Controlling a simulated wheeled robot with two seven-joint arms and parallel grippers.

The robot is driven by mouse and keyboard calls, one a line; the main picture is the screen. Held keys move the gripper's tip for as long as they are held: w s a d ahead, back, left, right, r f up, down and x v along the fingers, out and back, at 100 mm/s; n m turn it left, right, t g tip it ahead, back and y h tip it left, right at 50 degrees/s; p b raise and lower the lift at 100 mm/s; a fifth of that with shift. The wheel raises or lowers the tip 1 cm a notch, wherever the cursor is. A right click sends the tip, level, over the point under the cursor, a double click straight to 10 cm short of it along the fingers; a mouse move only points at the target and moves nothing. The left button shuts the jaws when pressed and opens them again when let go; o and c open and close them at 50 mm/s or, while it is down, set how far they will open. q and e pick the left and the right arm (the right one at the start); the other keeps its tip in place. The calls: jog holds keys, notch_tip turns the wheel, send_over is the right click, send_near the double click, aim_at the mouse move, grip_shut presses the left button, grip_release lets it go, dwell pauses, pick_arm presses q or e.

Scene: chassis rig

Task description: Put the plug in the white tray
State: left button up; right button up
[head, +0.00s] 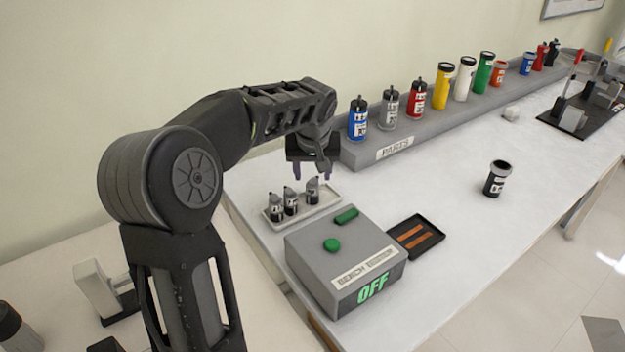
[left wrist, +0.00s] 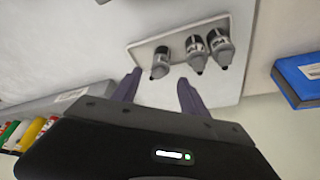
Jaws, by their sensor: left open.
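The white tray (head: 272,221) sits on the bench at the left, behind the grey box. Three small grey-and-black bottle-shaped pieces (head: 291,201) with labels stand in it; I cannot tell whether one is the plug. The tray (left wrist: 147,49) and the pieces (left wrist: 197,52) also show in the left wrist view. My left gripper (head: 312,174) is open and empty, above the back of the tray; its fingers (left wrist: 160,78) point toward the tray. My right gripper is not in view.
A grey box (head: 345,262) reading OFF, with green buttons, stands in front of the tray. A black tray (head: 416,237) with brown strips lies beside it. A black cup (head: 497,178) stands on clear bench. A grey shelf (head: 367,154) holds several coloured canisters.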

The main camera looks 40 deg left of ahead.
pick_arm(q)
jog(key=v, duration=0.7)
jog(key=shift+r, duration=0.15)
dwell(0.5)
